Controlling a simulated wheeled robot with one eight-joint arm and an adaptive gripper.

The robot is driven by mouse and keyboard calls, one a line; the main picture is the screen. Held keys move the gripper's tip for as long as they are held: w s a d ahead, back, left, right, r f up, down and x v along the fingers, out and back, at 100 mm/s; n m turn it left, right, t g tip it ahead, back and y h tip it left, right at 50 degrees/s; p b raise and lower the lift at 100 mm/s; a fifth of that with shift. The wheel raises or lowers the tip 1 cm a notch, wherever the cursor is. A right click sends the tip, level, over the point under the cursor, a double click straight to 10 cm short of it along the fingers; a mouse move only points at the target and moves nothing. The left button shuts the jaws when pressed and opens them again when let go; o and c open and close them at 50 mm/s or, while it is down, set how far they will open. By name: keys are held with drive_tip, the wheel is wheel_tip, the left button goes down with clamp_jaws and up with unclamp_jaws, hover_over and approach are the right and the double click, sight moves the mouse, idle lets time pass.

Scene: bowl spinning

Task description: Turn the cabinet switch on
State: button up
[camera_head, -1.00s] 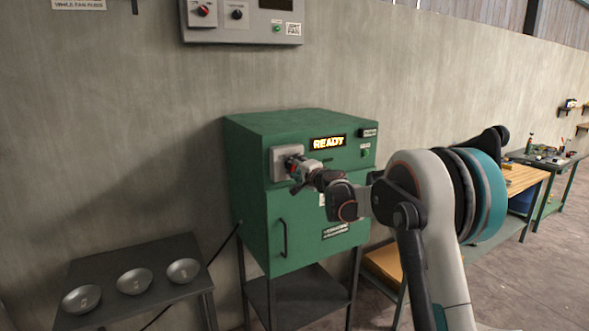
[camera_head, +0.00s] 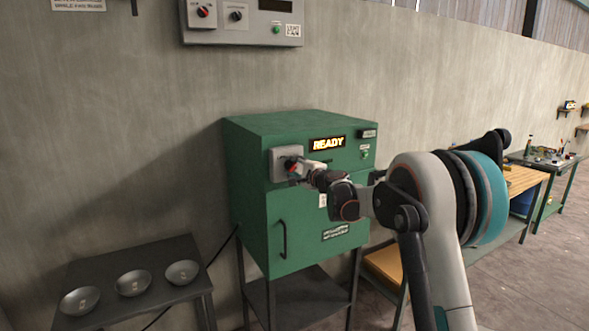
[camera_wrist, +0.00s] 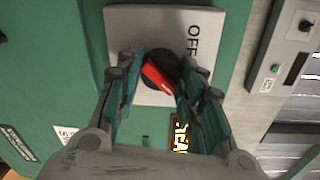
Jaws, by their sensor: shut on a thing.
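The cabinet switch (camera_wrist: 152,72) is a round black knob with a red handle on a light grey plate (camera_wrist: 120,22) marked OFF. It sits on the front of the green cabinet (camera_head: 250,205), left of the lit READY display (camera_head: 328,143). My gripper (camera_wrist: 163,66) is shut on the switch, with one finger on each side of the red handle. In the wrist view the handle lies slanted. In the head view my gripper (camera_head: 298,170) reaches the switch from the right and partly covers it. Any ON mark is not visible.
A grey control box (camera_head: 258,32) hangs on the wall above the cabinet. Several small metal bowls, one here (camera_head: 133,282), stand on a dark table (camera_head: 185,245) at the left. A wooden workbench (camera_head: 525,178) is at the right. The cabinet has a door handle (camera_head: 283,238).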

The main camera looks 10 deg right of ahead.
drive_tip(key=o, duration=1)
drive_tip(key=shift+o, duration=0.2)
drive_tip(key=v, duration=1.2)
